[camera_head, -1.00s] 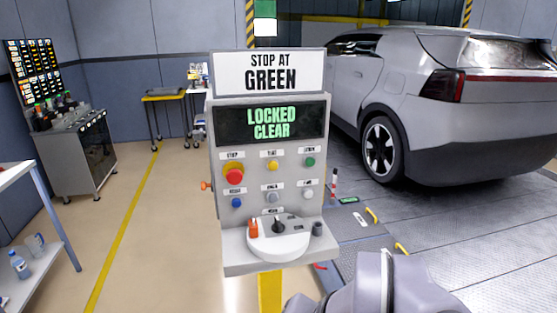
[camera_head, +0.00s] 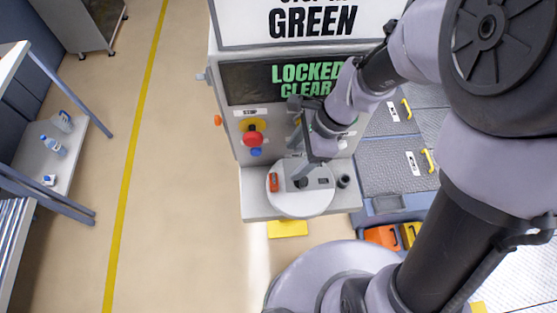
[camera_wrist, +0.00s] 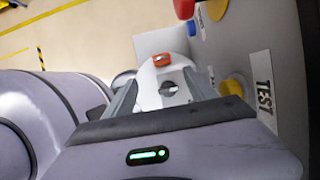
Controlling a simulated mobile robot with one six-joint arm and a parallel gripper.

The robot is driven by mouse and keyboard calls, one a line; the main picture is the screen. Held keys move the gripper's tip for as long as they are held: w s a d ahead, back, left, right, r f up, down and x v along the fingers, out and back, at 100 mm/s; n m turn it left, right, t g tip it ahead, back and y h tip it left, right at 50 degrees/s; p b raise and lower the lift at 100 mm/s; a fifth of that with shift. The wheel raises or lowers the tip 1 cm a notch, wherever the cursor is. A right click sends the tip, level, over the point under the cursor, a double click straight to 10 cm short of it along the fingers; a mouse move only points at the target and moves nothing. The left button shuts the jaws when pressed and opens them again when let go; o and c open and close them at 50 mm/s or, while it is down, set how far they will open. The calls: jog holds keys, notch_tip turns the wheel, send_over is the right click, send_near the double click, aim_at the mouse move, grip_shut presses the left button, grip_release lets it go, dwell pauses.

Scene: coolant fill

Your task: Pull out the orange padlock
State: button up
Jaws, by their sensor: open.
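The small orange padlock (camera_head: 274,182) stands on the left part of a round white plate (camera_head: 300,203) on the console's shelf. A dark knob is beside it, to its right. In the wrist view the padlock (camera_wrist: 162,60) shows ahead, between the lines of the two fingers and beyond their tips. My gripper (camera_wrist: 162,76) is open and empty, pointing toward the plate. In the head view my gripper (camera_head: 299,140) is in front of the console, above and to the right of the padlock, apart from it. My wrist hides several buttons.
The console (camera_head: 240,170) has a red stop button (camera_head: 252,138) and a screen reading "LOCKED CLEAR" (camera_head: 300,80). A dark round socket (camera_head: 343,181) is right of the plate. A shelf with bottles (camera_head: 55,145) is at left. Floor between is clear.

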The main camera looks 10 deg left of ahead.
aim_at(274, 179)
jog(key=b+x, duration=0.5)
jog(key=x, duration=0.9)
jog(key=shift+w+a+f, duration=0.15)
jog(key=shift+f, duration=0.25)
jog(key=c, duration=1.4)
jog(key=o, duration=0.6)
jog(key=c, duration=0.3)
jog(key=shift+c, duration=0.2)
jog(key=shift+r, duration=0.4)
jog(key=shift+r+p, duration=2.5)
jog(key=shift+r, duration=0.15)
